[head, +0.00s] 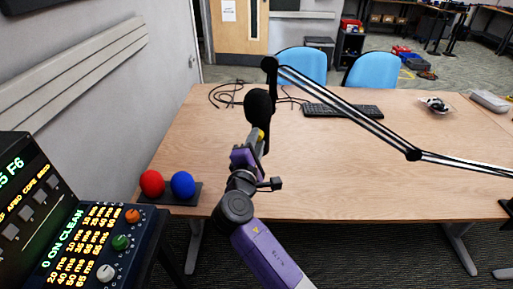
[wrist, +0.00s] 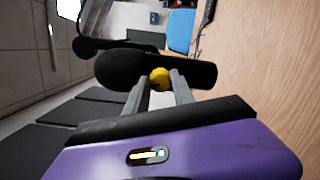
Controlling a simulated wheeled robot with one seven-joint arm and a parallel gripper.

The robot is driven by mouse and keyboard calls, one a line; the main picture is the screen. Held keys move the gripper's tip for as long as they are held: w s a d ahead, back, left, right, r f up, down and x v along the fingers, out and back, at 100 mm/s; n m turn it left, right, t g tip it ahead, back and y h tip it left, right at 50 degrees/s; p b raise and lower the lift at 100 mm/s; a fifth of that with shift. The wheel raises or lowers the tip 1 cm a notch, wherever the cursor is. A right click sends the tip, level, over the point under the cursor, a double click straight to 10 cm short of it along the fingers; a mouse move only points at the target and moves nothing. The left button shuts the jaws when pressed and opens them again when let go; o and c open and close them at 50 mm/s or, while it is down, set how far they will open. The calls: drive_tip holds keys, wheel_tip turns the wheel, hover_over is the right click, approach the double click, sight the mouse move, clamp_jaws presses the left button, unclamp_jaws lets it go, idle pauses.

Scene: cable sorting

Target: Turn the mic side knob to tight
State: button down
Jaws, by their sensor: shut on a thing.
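The black microphone (head: 258,104) hangs from the boom arm (head: 350,115) above the table. It also shows in the wrist view (wrist: 118,69), lying across the picture. The yellow side knob (wrist: 160,78) is on the microphone's near side. In the head view only a little of the knob (head: 261,134) shows above my gripper. My gripper (wrist: 160,84) is shut on the knob, with one grey finger on each side of it. The turn position of the knob cannot be read.
The wooden table (head: 360,165) is mostly clear. A keyboard (head: 343,110) and black cables (head: 228,96) lie at the back. A red ball (head: 152,183) and a blue ball (head: 183,184) sit at the front left. A control panel (head: 95,245) stands at the lower left.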

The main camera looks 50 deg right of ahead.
drive_tip(key=shift+f+m+b, duration=0.15)
drive_tip(key=shift+m+b, duration=1.4)
drive_tip(key=shift+m, duration=0.45)
drive_tip(key=c, duration=1.1)
unclamp_jaws()
drive_tip(key=b+v, duration=0.1)
drive_tip(key=v, duration=0.6)
drive_tip(key=shift+s+a, duration=0.2)
drive_tip(key=shift+a, duration=0.15)
drive_tip(key=shift+w, duration=0.1)
